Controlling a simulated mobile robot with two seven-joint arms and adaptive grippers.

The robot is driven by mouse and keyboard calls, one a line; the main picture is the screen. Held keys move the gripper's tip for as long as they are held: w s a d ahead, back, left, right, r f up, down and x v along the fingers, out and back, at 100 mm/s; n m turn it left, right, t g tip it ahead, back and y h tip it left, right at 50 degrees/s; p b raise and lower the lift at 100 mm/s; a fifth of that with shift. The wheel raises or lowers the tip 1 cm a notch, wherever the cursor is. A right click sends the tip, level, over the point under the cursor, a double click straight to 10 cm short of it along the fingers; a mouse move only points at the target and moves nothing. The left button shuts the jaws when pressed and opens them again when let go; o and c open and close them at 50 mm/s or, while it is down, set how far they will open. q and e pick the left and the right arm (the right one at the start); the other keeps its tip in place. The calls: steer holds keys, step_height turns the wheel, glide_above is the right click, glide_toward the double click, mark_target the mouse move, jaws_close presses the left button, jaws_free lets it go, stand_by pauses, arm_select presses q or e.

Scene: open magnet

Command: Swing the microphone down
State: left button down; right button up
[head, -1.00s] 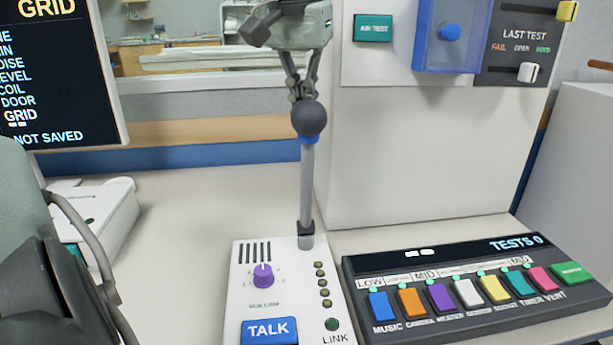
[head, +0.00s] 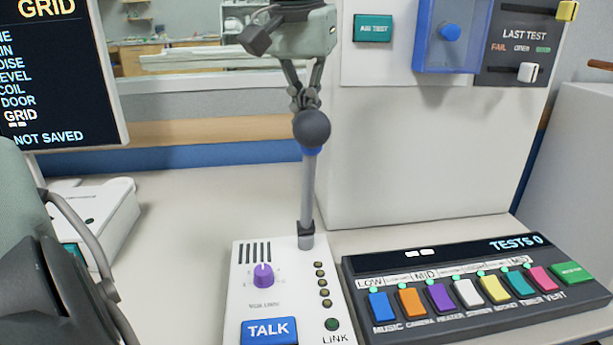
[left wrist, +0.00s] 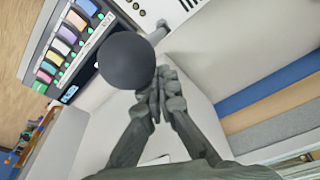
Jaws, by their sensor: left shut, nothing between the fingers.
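The microphone has a dark round head (head: 312,128) with a blue collar on a grey stem (head: 308,190). The stem rises nearly upright, leaning slightly, from a hinge at the back of the white talk panel (head: 290,265). My left gripper (head: 306,101) comes down from above and is shut and empty, its fingertips right at the far upper side of the microphone head. In the left wrist view the closed fingertips (left wrist: 156,103) are right beside the dark head (left wrist: 127,60). I cannot tell whether they press on it. My right gripper is not in view.
A dark console with coloured buttons (head: 470,290) lies right of the talk panel. A white cabinet (head: 430,160) stands behind it. A screen (head: 60,75) is at the upper left.

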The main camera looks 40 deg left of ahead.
mark_target(310, 139)
arm_select(q)
steer(key=shift+s+d+f, duration=0.35)
steer(key=shift+s+d, duration=0.25)
steer(key=shift+d, duration=0.1)
steer(key=shift+s+d+f, duration=0.35)
steer(key=shift+s+d, duration=0.2)
steer(key=shift+d, duration=0.15)
steer(key=shift+s+d+f, duration=1.4)
steer(key=shift+d+f, duration=0.15)
steer(key=shift+d, duration=0.15)
